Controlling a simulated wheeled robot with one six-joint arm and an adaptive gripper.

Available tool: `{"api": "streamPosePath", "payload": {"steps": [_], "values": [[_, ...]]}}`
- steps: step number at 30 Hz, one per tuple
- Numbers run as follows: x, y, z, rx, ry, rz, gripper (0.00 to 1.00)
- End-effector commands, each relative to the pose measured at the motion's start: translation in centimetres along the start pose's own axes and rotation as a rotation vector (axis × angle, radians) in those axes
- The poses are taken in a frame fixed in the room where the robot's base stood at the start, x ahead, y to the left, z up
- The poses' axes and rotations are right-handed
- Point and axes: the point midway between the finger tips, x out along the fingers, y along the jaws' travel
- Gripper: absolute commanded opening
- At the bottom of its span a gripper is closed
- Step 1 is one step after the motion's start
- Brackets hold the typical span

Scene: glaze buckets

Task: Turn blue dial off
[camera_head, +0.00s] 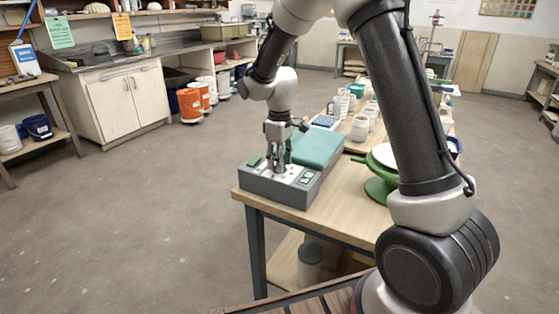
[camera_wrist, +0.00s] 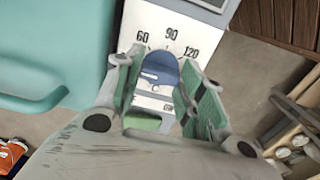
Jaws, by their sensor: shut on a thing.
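The blue dial (camera_wrist: 162,68) shows in the wrist view on a white panel (camera_wrist: 200,32) printed with 60, 90 and 120. My gripper (camera_head: 278,168) points down at the control panel of a grey machine (camera_head: 268,190) with a teal lid (camera_head: 318,147). Its two green-padded fingers (camera_wrist: 160,74) stand on either side of the dial and are shut on it. The dial's pointer direction is not clear. In the head view the gripper hides the dial.
The machine stands at the near left corner of a wooden table (camera_head: 350,203). A green stand with a white disc (camera_head: 378,187) is to the right, with several pale pots behind. Orange buckets (camera_head: 189,105) stand on the floor at left. Open floor lies left of the table.

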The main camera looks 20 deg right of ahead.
Motion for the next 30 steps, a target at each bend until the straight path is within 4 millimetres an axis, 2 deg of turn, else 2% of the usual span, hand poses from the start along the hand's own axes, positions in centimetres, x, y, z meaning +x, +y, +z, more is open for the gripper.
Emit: {"api": "streamPosePath", "payload": {"steps": [1, 4, 13, 16, 20, 30], "values": [[-0.1, 0.1, -0.1, -0.002, 0.001, 0.002, 0.45], [-0.1, 0.0, 0.0, -0.001, 0.001, 0.001, 0.61], [-0.1, 0.0, 0.0, 0.000, 0.000, 0.001, 0.61], [-0.7, 0.1, -0.1, 0.000, 0.002, 0.002, 0.61], [-2.9, 0.1, -0.1, 0.000, 0.004, 0.003, 0.61], [-10.1, 0.1, -0.1, 0.000, 0.004, 0.002, 0.61]]}}
